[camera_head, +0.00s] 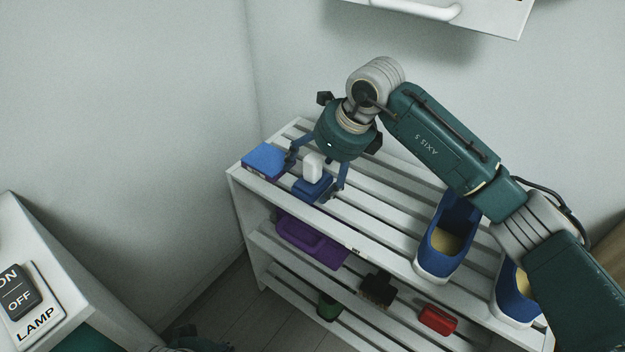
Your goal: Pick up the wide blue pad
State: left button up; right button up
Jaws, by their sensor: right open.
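A wide, flat blue pad (265,158) with a darker purple side lies at the left end of the rack's top shelf. Just right of it is a smaller blue block with an upright white handle (313,168). My right gripper (313,178) points down over this handled block, open, with one finger on each side of it. Its left finger is close to the right edge of the wide pad; I cannot tell if they touch. A part of what seems to be my left arm's end (188,340) shows at the bottom edge; its fingers cannot be made out.
The white slatted rack (375,212) stands near the wall. A blue shoe (448,235) and another at the right are on top. Lower shelves hold a purple item (305,238), a dark brush-like item (378,289) and a red item (438,320). A lamp switch (20,300) is at left.

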jog(key=shift+w+a+f, duration=0.1)
jog(key=shift+f, duration=0.2)
pick_arm(q)
jog(key=shift+r, duration=0.2)
pick_arm(e)
jog(key=c, duration=1.8)
jog(key=shift+r, duration=0.45)
pick_arm(q)
notch_tip(320, 180, down, 10)
jog(key=p, duration=0.2)
jog(key=shift+r+g+p, duration=0.15)
jog(key=shift+g+p, duration=0.15)
jog(key=shift+p, duration=0.05)
pick_arm(e)
notch_tip(320, 180, up, 19)
jog(key=shift+r, duration=0.1)
pick_arm(q)
jog(key=shift+d, duration=0.1)
